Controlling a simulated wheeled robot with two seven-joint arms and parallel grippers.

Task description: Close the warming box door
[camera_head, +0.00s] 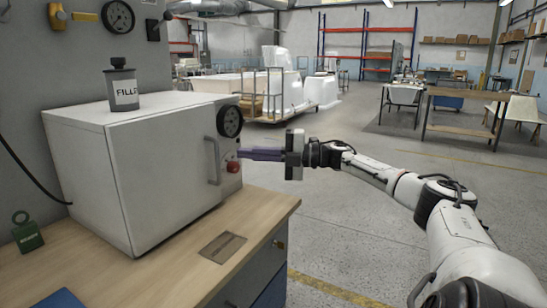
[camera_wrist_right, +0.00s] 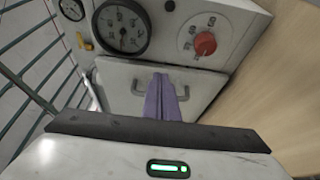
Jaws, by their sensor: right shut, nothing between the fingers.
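The warming box (camera_head: 80,150) is a white metal cabinet standing on the wooden bench. Its door (camera_head: 160,170) carries a grey bar handle (camera_head: 213,160) near the right edge and looks about flush with the front; a small gap cannot be ruled out. The door also shows in the right wrist view (camera_wrist_right: 118,78). My right gripper (camera_head: 241,154) has its purple fingers shut and empty, pointing left at the box front beside the red knob (camera_head: 232,166). In the right wrist view the fingers (camera_wrist_right: 160,78) overlap the handle; contact cannot be told. My left gripper is out of view.
A dark gauge (camera_head: 230,121) sits above the red knob on the control panel. A grey can (camera_head: 122,88) stands on top of the box. A green weight (camera_head: 27,233) lies on the bench (camera_head: 160,270) at left. Open floor lies right of the bench.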

